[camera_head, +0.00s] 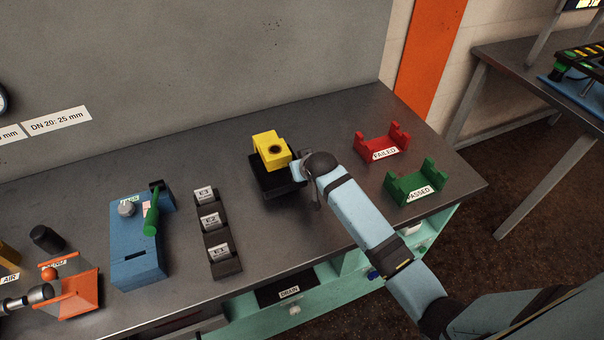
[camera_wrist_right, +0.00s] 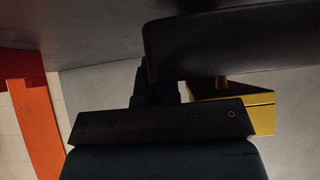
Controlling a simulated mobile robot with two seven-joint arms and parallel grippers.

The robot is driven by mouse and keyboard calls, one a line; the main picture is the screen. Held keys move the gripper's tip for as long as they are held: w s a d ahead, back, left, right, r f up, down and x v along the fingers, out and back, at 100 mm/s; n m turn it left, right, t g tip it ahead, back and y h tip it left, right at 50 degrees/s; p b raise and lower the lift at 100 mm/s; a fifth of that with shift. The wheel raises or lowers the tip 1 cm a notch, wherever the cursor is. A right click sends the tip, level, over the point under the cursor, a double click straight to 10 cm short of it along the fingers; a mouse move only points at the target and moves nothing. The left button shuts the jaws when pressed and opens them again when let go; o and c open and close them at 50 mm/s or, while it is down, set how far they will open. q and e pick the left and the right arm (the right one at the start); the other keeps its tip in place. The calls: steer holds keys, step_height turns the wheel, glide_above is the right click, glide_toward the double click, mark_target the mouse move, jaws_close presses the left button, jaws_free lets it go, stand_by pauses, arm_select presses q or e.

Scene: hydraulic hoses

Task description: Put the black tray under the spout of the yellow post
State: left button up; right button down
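My right gripper (camera_head: 303,172) is at the tray's right edge. Its dark fingers (camera_wrist_right: 157,88) meet the tray's edge and appear closed on it; the contact is partly hidden. My left gripper is not in view.
A red FAILED cradle (camera_head: 382,145) and a green PASSED cradle (camera_head: 415,183) stand right of my arm. Left are a black labelled rack (camera_head: 217,235), a blue fixture (camera_head: 138,252) and an orange fixture (camera_head: 78,298). Bare bench (camera_head: 255,235) lies between rack and tray.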

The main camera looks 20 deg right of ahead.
step_height(320, 180, down, 3)
steer(key=shift+r, duration=0.1)
steer(key=shift+f, duration=0.35)
steer(key=shift+f, duration=0.15)
steer(key=c, duration=1.4)
jaws_free()
steer(key=shift+o, duration=0.2)
steer(key=shift+s+r, duration=0.15)
steer(key=shift+r, duration=0.15)
steer(key=v, duration=1.1)
steer(key=shift+s+r, duration=0.25)
